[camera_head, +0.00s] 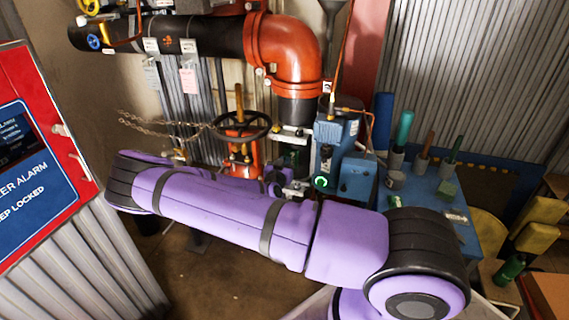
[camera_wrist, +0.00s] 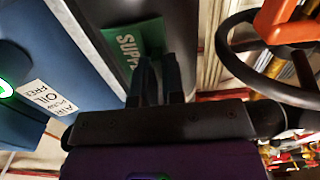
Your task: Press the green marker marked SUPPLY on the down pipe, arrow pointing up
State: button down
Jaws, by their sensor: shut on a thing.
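In the wrist view my gripper (camera_wrist: 158,68) has its dark fingers shut on the green marker (camera_wrist: 134,42). White letters reading "SUPP" show on the marker; the rest of the word is behind the fingers, and no arrow shows. In the head view the down pipe (camera_head: 297,110) is the dark pipe dropping from the red elbow. Its lower part is hidden behind fittings and my arm. My gripper cannot be made out clearly there. I cannot tell whether the marker touches the pipe.
A blue machine (camera_head: 336,140) with a lit green button (camera_head: 321,182) stands just right of the pipe. A handwheel (camera_head: 240,125) on a red valve is to its left, and close on the right in the wrist view (camera_wrist: 232,55). A red alarm panel (camera_head: 35,150) stands at left.

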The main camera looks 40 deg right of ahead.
jog(key=shift+w+d, duration=0.3)
jog(key=shift+d, duration=0.05)
dwell(1.5)
jog(key=c, duration=1.1)
grip_release()
jog(key=shift+c, duration=0.2)
jog(key=shift+a, duration=0.1)
jog(key=v, duration=1)
jog(key=shift+s+a, duration=0.2)
jog(key=shift+s, duration=0.1)
